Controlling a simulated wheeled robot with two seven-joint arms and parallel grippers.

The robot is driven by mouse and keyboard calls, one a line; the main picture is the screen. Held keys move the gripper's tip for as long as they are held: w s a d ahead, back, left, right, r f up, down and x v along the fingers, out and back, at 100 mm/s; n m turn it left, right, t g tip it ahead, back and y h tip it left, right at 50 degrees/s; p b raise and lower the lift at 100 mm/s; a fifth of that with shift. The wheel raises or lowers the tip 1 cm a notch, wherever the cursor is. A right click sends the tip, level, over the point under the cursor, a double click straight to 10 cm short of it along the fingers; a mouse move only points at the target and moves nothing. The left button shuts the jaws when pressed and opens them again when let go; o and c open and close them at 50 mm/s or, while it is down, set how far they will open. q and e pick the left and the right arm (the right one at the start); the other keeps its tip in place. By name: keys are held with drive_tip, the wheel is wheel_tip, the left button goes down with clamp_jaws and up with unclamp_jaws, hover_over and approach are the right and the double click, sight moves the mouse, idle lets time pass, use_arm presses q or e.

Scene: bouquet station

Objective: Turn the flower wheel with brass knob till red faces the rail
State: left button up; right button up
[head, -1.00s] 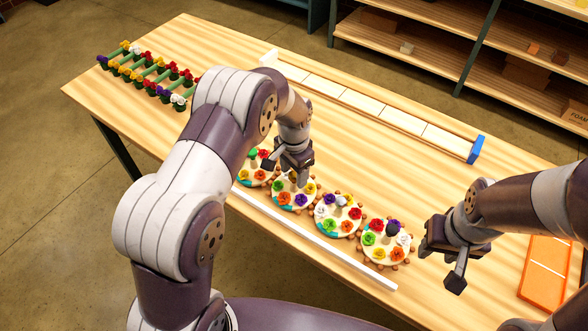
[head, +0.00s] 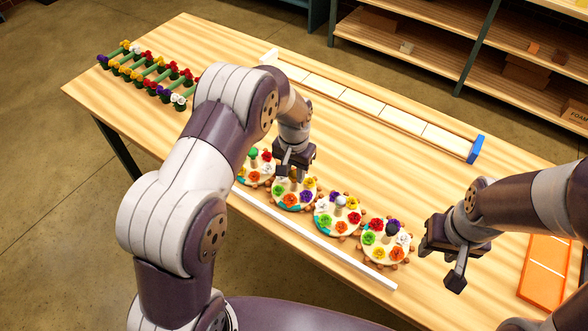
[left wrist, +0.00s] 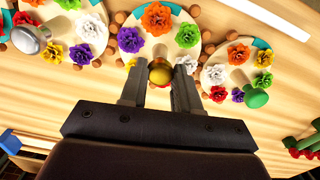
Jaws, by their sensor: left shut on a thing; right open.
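The flower wheel with the brass knob (left wrist: 160,72) is the second from the left in the head view (head: 290,208). It is a pale disc with coloured flowers and brown pegs round its rim. My left gripper (left wrist: 159,80) is shut on the brass knob from above and hides part of the wheel. In the left wrist view, an orange flower (left wrist: 157,17) is at the side towards the rail, with purple (left wrist: 131,40) and green (left wrist: 188,35) beside it. The white rail (head: 310,238) runs along the wheels' near side. My right gripper (head: 447,262) is open and empty, right of the wheels.
Neighbouring wheels have green (left wrist: 257,98), silver (left wrist: 30,38) and dark (head: 392,228) knobs; they stand close on both sides. A long row of pale panels (head: 365,104) lies behind. A flower rack (head: 140,70) is at the far left, an orange tray (head: 545,275) at the right.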

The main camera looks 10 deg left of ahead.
use_arm(q)
drive_tip(key=n, duration=0.4)
drive_tip(key=shift+w+r+n, duration=0.1)
drive_tip(key=shift+w+n, duration=0.05)
drive_tip(key=shift+n, duration=0.15)
drive_tip(key=n, duration=0.4)
drive_tip(key=shift+n, duration=0.3)
drive_tip(key=n, duration=0.8)
drive_tip(key=shift+p, duration=0.3)
drive_tip(key=n, duration=0.3)
drive_tip(key=shift+w+r+n, duration=0.1)
drive_tip(key=shift+n, duration=0.2)
drive_tip(key=n, duration=0.3)
drive_tip(key=shift+n, duration=0.4)
drive_tip(key=n, duration=0.6)
drive_tip(key=shift+n, duration=0.4)
